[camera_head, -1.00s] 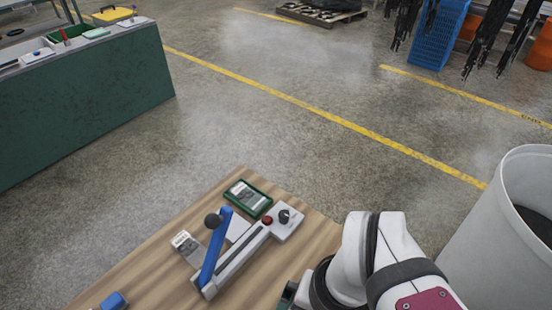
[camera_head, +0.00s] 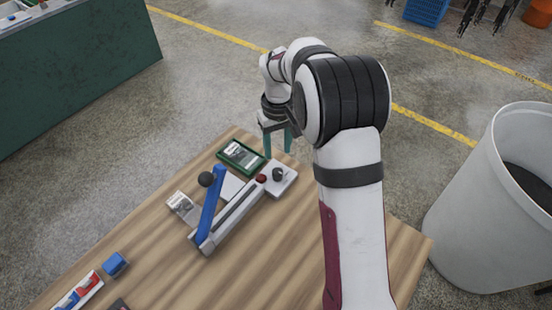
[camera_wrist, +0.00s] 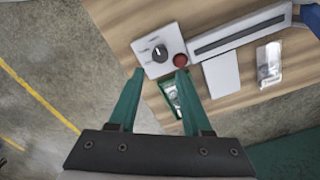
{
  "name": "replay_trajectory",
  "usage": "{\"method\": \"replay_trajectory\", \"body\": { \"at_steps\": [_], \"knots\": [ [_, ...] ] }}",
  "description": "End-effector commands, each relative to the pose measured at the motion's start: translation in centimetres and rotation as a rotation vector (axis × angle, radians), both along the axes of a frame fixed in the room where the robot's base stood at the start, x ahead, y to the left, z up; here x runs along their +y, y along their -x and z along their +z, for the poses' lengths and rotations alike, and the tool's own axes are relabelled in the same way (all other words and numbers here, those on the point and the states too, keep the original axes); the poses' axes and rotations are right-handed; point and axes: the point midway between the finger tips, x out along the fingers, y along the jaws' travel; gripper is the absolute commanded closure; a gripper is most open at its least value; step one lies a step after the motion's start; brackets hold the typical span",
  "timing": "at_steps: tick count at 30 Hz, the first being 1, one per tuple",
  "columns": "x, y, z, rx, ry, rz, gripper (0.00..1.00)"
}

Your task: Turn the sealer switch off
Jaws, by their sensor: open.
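The sealer (camera_head: 233,213) lies on the wooden table, with a blue lever arm (camera_head: 207,205) ending in a dark ball knob. Its white control box at the far right end carries a dark rotary switch (camera_head: 278,174) and a red button (camera_head: 261,179). In the wrist view the switch (camera_wrist: 160,53) sits on the white plate with small marks around it, too small to read, and the red button (camera_wrist: 180,60) is beside it. My gripper (camera_head: 279,155) is open and empty, with green fingers just beyond the control box. In the wrist view its fingertips (camera_wrist: 160,72) appear near the switch and button.
A green-framed tray (camera_head: 241,155) lies just left of my gripper. A large white bin (camera_head: 465,210) stands right of the table.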

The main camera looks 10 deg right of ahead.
Motion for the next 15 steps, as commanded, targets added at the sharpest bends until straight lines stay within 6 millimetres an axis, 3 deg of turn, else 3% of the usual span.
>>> {"method": "replay_trajectory", "body": {
  "at_steps": [6,10,15],
  "knots": [
    [0.0,0.1,-6.1,0.003,0.000,-0.002,0.51],
    [0.0,0.1,-8.1,0.001,-0.001,-0.002,0.51],
    [0.0,0.0,-9.3,-0.001,0.000,-0.003,0.51]
  ]
}}
